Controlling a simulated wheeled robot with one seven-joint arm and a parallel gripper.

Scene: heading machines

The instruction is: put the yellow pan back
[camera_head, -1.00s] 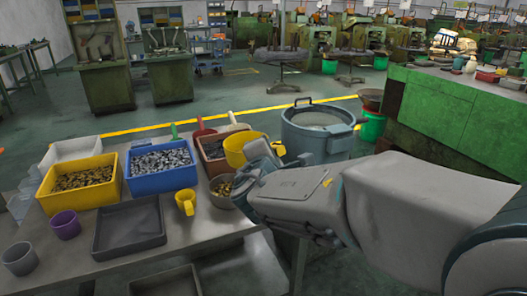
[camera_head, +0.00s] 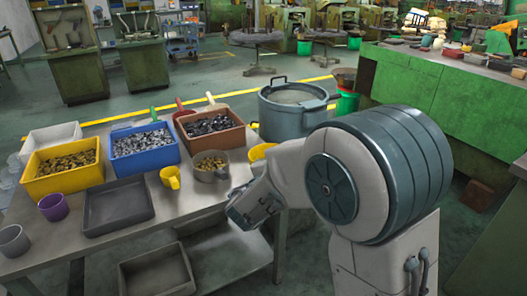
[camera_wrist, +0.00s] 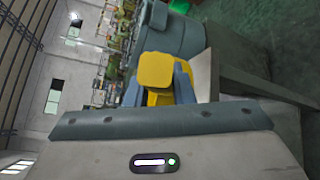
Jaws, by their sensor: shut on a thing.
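The yellow pan (camera_wrist: 157,70) shows in the wrist view between the two blue-grey fingers of my gripper (camera_wrist: 158,92), which is shut on it. In the head view only a part of the yellow pan (camera_head: 261,152) shows, above my wrist and in front of the big blue-grey drum. My fingers are hidden in the head view. A smaller yellow cup with a handle (camera_head: 170,177) stands on the table, apart from my gripper.
The grey table (camera_head: 187,207) carries yellow (camera_head: 66,184), blue (camera_head: 144,158) and brown (camera_head: 216,142) bins of metal parts, a grey pot (camera_head: 211,172), an empty dark tray (camera_head: 98,222), and purple and grey cups. The drum (camera_head: 289,119) stands close behind the pan.

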